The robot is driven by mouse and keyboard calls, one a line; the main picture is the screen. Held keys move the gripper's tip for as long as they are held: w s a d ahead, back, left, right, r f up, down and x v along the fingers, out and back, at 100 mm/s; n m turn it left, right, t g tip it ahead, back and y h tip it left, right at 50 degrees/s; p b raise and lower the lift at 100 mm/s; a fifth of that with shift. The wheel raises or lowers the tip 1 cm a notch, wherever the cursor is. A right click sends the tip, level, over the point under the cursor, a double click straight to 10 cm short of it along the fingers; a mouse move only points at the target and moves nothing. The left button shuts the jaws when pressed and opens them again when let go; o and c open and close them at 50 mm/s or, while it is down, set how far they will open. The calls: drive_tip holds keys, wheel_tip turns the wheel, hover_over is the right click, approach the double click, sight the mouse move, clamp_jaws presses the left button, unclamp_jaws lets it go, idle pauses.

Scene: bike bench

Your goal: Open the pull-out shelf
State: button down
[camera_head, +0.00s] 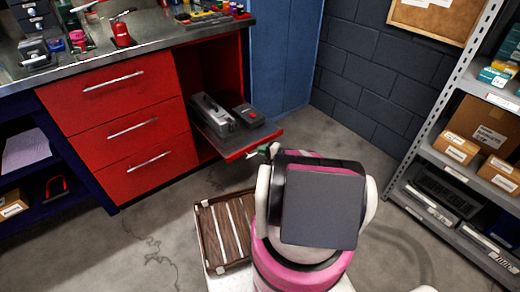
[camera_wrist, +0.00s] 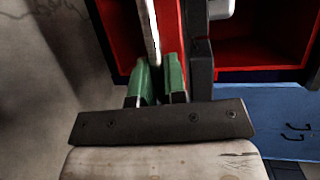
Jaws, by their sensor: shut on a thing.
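The pull-out shelf (camera_head: 245,150) is a thin red-edged board in the red cabinet's open bay. In the head view it stands well out past the cabinet front. My gripper (camera_head: 264,152) is at its front edge, mostly hidden by my arm. In the wrist view, the green fingers of my gripper (camera_wrist: 160,84) are closed around the pale bar handle (camera_wrist: 151,30) on the shelf's red front (camera_wrist: 169,30). The exact contact is partly hidden between the fingers.
A grey case (camera_head: 213,115) and a dark box (camera_head: 248,115) lie on the shelf. Red drawers (camera_head: 130,125) are left of the bay. A metal rack (camera_head: 440,160) is at right; floor between is clear.

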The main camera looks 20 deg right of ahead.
drive_tip(key=c, duration=1.2)
unclamp_jaws()
drive_tip(key=v, duration=1)
drive_tip(key=shift+s+d, duration=0.3)
drive_tip(key=w+a+r+n+g+h, duration=0.2)
drive_tip(key=a+r+n+g+h, duration=0.3)
drive_tip(key=a, duration=0.4)
drive_tip(key=w+a+r+n+g+h, duration=0.3)
drive_tip(key=a+r+n+g+h, duration=0.2)
drive_tip(key=a, duration=0.4)
drive_tip(key=shift+n+g, duration=0.4)
drive_tip(key=shift+g, duration=0.5)
